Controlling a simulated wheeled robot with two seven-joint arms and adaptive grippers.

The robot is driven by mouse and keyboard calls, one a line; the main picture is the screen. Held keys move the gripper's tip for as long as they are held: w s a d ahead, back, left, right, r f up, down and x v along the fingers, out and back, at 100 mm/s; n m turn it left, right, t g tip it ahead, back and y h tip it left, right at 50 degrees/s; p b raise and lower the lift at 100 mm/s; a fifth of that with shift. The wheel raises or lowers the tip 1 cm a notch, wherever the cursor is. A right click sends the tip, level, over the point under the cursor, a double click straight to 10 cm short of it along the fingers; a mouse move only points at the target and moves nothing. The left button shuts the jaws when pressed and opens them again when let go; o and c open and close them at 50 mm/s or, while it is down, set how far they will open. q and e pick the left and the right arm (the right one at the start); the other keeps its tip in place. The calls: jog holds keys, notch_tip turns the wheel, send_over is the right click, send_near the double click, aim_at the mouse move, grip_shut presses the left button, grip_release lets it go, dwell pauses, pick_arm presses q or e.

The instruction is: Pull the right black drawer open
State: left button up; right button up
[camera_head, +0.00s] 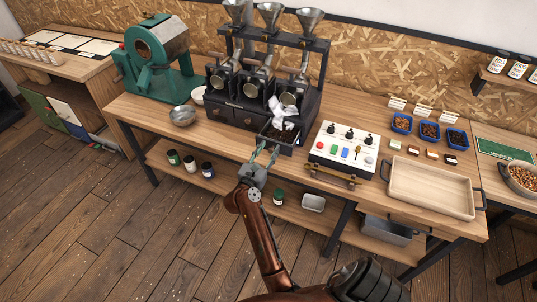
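The black three-hopper machine (265,60) stands on the wooden bench with a row of drawers in its base. The left drawer (218,110) and the middle drawer (245,119) are shut. The right black drawer (293,149) sticks out toward me, with dark contents visible inside and a crumpled white thing (285,112) above its back part. My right gripper (265,149) is just in front of this drawer. Its two greenish fingers stand apart and point at the drawer front; whether they touch the handle I cannot tell. My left gripper is not in view.
A white button panel (343,147) stands close right of the drawer, and a wooden tray (433,188) lies farther right. A metal bowl (183,116) and green roaster (150,58) are to the left. Jars (190,163) and metal tins (313,202) stand on the lower shelf.

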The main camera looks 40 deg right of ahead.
notch_tip(320, 180, up, 7)
dwell(0.3)
jog(key=shift+r, duration=0.1)
dwell(0.4)
